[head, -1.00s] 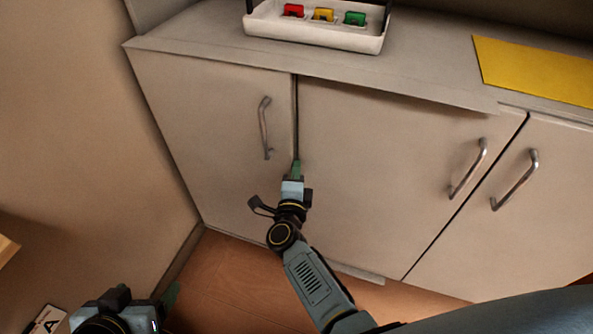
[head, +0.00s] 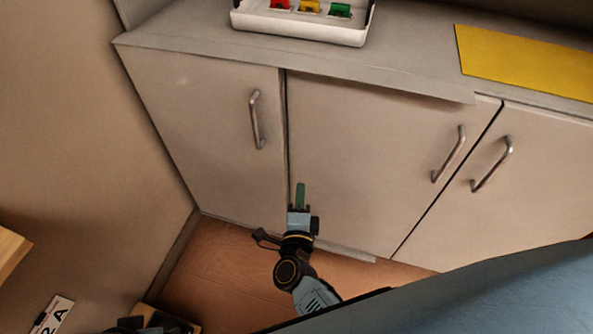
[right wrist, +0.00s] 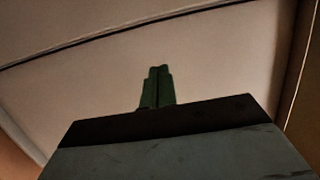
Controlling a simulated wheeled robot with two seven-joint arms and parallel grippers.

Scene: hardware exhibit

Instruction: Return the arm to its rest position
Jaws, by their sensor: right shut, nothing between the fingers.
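My right gripper (head: 300,190) is in front of the lower part of the cabinet's doors, close to the seam between the left door (head: 205,130) and the middle door (head: 370,150). Its green fingers are together and hold nothing. In the right wrist view the closed fingers (right wrist: 157,88) point at a plain cabinet panel. Whether they touch it I cannot tell. Of my left arm only a dark part shows at the bottom left of the head view, and its fingers are out of sight.
A white tray (head: 300,28) with red, yellow and green pieces stands on the counter (head: 200,38). A yellow mat (head: 525,62) lies to its right. The doors carry metal handles (head: 257,118). A wall is at left. Wooden floor (head: 225,270) is open below the cabinet.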

